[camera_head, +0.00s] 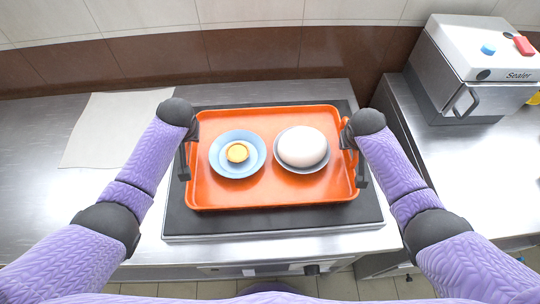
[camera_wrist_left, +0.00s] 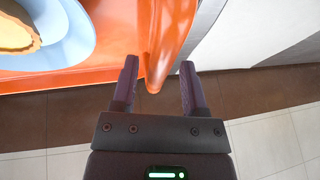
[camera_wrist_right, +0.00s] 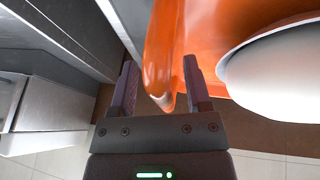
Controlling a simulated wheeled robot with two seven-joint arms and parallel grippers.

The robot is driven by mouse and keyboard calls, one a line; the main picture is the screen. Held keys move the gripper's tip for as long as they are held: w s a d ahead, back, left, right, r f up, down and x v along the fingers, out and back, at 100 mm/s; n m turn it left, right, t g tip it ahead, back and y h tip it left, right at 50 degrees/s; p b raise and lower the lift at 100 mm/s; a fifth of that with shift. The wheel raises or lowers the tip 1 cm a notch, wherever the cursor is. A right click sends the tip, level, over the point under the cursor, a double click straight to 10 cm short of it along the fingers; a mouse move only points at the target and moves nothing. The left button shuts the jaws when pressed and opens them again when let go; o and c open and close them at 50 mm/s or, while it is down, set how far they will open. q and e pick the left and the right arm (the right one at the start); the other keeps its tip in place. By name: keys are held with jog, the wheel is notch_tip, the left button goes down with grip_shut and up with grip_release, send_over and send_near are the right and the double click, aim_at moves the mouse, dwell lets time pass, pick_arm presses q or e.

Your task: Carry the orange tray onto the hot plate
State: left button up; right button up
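The orange tray (camera_head: 270,195) is over the dark hot plate (camera_head: 270,220), whose surface shows around it; it looks level and seems to rest there. On the tray are a blue bowl (camera_head: 222,165) with a yellow-orange round item (camera_head: 238,152) and a grey dish (camera_head: 302,170) with a white rounded item (camera_head: 302,147). My left gripper (camera_head: 186,160) is at the tray's left side; in the left wrist view its fingers (camera_wrist_left: 158,75) are apart around the orange handle. My right gripper (camera_head: 356,160) is at the right side; its fingers (camera_wrist_right: 160,75) also stand apart around the handle, with gaps.
A steel sealer machine (camera_head: 475,70) stands on the right counter. A pale sheet (camera_head: 110,130) lies on the left counter. A tiled wall (camera_head: 270,50) runs behind.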

jog(key=shift+a, duration=0.1)
jog(key=shift+r, duration=0.2)
pick_arm(q)
jog(key=v, duration=1.2)
pick_arm(e)
jog(key=v, duration=1.1)
jog(key=shift+s+r, duration=0.2)
jog(key=shift+s, duration=0.05)
pick_arm(q)
jog(key=shift+w, duration=0.1)
